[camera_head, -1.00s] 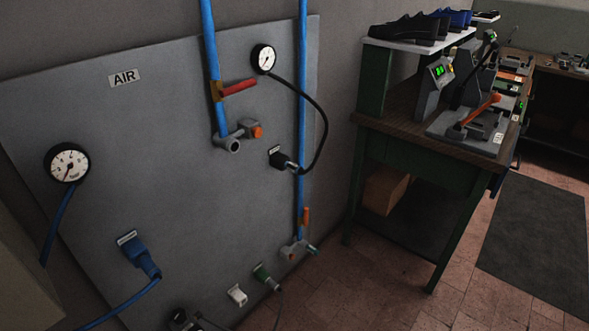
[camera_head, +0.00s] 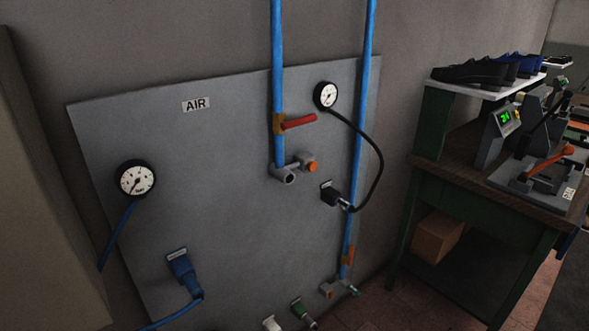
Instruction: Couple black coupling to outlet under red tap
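The black coupling (camera_head: 331,193) sits in a holder on the grey air panel, right of centre. A black hose (camera_head: 378,160) loops from it up to the upper-right gauge (camera_head: 326,95). The red tap (camera_head: 299,122) is a red lever on the left blue pipe (camera_head: 279,70). The outlet (camera_head: 287,175) is a grey fitting at the bottom of that pipe, with an open round end and an orange button (camera_head: 312,167) beside it. The coupling is apart from the outlet, below and right of it. Neither of my grippers is in view.
A blue coupling (camera_head: 182,268) with a blue hose hangs at lower left, below another gauge (camera_head: 135,179). A green coupling (camera_head: 302,311) and a second outlet (camera_head: 328,290) under an orange tap (camera_head: 348,256) are low on the right. A green workbench (camera_head: 465,200) stands right; a cabinet (camera_head: 40,200) stands left.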

